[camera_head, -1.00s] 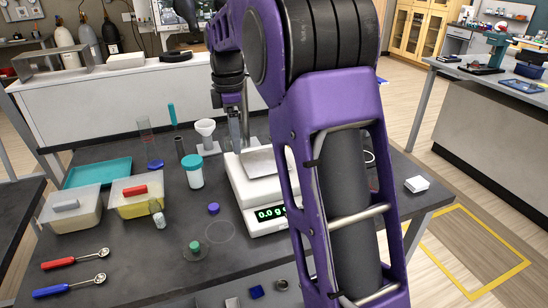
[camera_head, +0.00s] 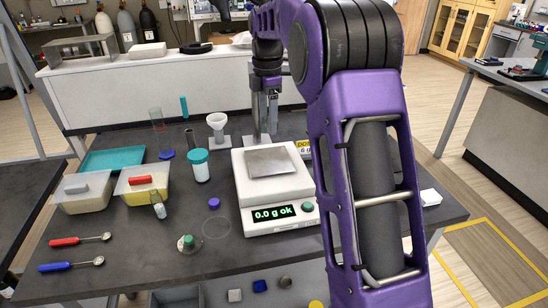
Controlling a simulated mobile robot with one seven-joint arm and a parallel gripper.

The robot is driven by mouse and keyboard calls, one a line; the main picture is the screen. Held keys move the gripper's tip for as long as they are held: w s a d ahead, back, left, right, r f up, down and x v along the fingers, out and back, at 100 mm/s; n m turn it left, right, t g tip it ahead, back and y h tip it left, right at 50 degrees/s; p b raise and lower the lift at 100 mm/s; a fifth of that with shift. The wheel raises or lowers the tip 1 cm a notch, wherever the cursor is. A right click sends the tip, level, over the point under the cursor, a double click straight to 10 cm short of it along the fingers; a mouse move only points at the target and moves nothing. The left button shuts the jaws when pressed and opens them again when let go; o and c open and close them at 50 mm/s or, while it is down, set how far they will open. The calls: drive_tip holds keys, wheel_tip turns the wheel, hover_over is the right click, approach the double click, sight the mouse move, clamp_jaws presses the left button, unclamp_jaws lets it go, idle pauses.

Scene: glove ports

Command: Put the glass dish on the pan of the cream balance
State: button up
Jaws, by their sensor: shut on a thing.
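The cream balance (camera_head: 252,190) stands on the dark bench, and its display reads 0.0 g ok. Its square metal pan (camera_head: 271,162) looks bare. My gripper (camera_head: 265,134) is beyond the back edge of the balance, pointing down. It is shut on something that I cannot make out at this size. A faint thin ring (camera_head: 216,240) lies on the bench left of the balance. I cannot tell whether it is the rim of a clear glass dish or a mark on the bench. No other glass dish shows clearly.
A teal-capped jar (camera_head: 200,168), a white funnel (camera_head: 217,124) and a purple cap (camera_head: 214,203) stand left of the balance. A green-topped clear piece (camera_head: 187,243) and two spoons lie at front left. Tubs (camera_head: 80,198) and a teal tray (camera_head: 112,160) are farther left.

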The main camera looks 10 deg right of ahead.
sight(269, 160)
wheel_tip(269, 160, down, 10)
drive_tip(key=shift+r+b, duration=0.1)
drive_tip(key=shift+b, duration=0.5)
drive_tip(key=shift+f, duration=0.2)
drive_tip(key=o, duration=1.3)
drive_tip(key=shift+o, duration=0.2)
drive_tip(key=shift+r, duration=0.15)
wheel_tip(269, 160, up, 12)
drive_tip(key=shift+r+p, duration=0.1)
drive_tip(key=shift+p, duration=0.75)
